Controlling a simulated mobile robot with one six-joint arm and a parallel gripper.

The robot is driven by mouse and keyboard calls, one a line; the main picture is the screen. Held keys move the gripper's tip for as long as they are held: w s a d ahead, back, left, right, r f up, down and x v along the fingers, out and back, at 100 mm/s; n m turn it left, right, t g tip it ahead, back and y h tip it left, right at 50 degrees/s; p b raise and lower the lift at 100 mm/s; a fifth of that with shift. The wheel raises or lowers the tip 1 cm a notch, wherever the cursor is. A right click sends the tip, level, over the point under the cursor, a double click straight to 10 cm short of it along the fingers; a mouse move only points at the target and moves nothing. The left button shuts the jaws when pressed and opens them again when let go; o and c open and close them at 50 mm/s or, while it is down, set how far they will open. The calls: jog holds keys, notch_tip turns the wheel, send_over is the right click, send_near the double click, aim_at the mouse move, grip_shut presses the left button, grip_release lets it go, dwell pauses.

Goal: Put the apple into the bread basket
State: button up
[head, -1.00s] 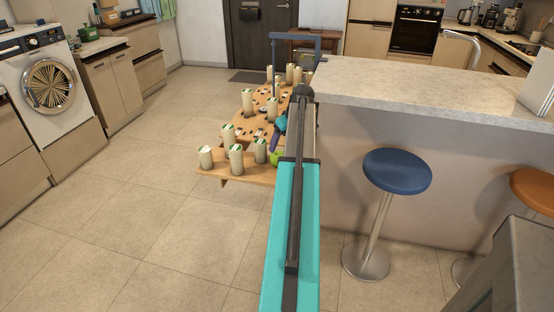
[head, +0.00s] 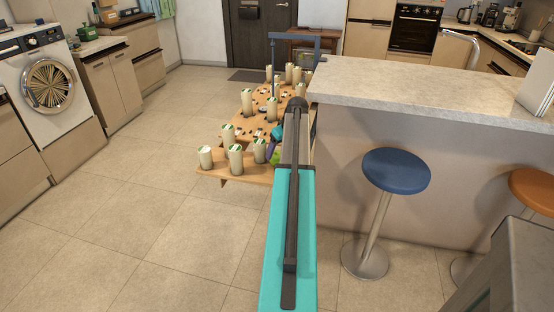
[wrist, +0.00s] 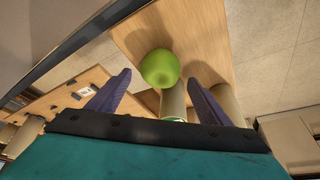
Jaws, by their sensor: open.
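The green apple (wrist: 159,68) sits on a wooden surface in the wrist view, close to the tips of my gripper (wrist: 160,78). My gripper's two purple fingers are spread apart, with the apple near the gap between the tips; I see no grip on it. A pale cylinder stands beside the apple, between the fingers. In the head view my gripper (head: 272,154) is at the near right end of the low wooden table (head: 205,170), mostly covering the apple. I cannot make out a bread basket in either view.
Several pale cylinders with green tops, such as one by the near edge (head: 235,158), crowd the wooden table. A stone-topped counter (head: 420,92) stands close on the right, with a blue stool (head: 396,170) before it. The floor at left is open.

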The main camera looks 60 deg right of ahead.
aim_at(277, 153)
jog(key=shift+p+x, duration=0.4)
jog(key=shift+x, duration=1.55)
jog(key=c, duration=1.3)
jog(key=shift+r, duration=0.15)
jog(key=shift+r+b, duration=0.4)
jog(key=shift+r, duration=0.75)
jog(key=s+a+r+b, duration=0.2)
jog(key=s+a, duration=0.7)
jog(key=s, duration=0.3)
jog(key=shift+s+a+r+b, duration=0.25)
jog(key=shift+s+a+b, duration=0.1)
jog(key=shift+a, duration=0.05)
